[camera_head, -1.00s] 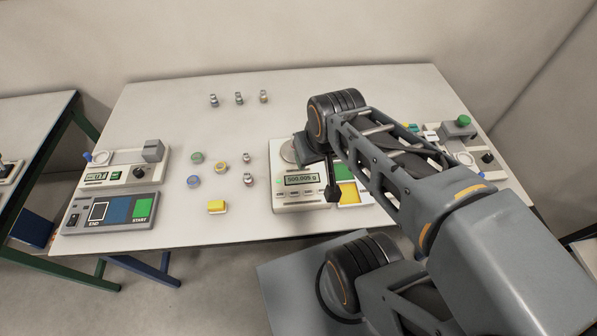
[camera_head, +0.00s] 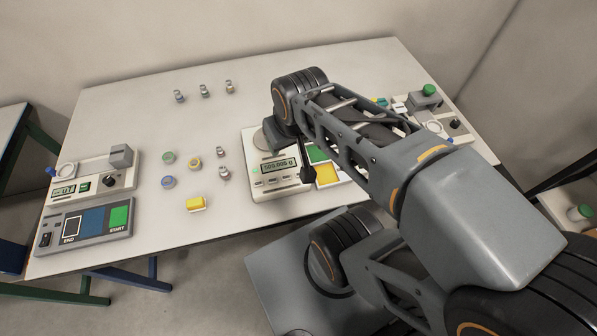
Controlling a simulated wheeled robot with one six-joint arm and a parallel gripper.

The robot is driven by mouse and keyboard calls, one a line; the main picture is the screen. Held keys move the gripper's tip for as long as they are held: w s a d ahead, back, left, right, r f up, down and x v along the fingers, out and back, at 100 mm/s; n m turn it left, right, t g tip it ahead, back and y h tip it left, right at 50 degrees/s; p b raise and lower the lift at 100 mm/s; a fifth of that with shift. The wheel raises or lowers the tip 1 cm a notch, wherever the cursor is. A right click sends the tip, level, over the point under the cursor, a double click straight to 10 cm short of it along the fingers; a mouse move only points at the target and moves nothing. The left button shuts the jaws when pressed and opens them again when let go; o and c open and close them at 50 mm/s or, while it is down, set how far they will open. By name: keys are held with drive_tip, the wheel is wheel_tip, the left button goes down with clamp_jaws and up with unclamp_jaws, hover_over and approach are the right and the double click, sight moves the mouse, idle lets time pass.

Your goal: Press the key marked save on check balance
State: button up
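A pale balance (camera_head: 258,186) stands near the front edge of the table, left of my arm. Its lit display (camera_head: 280,166) reads about 500.005 g. A row of small keys lies below the display; their markings are too small to read. My gripper (camera_head: 307,174) hangs at the right side of the display as one narrow dark tip, with nothing visible in it. I cannot tell whether it touches the balance or how far apart its fingers are. My arm partly hides the weighing pan (camera_head: 262,138) and the balance's right side.
A smaller device with a display (camera_head: 65,190) and a START/END panel (camera_head: 85,226) stand at the left. Green and yellow areas (camera_head: 328,173) lie right of the balance. A green-knobbed device (camera_head: 427,93) is at the right.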

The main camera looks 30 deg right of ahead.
drive_tip(key=shift+c, duration=0.4)
clamp_jaws()
idle(0.4)
idle(1.2)
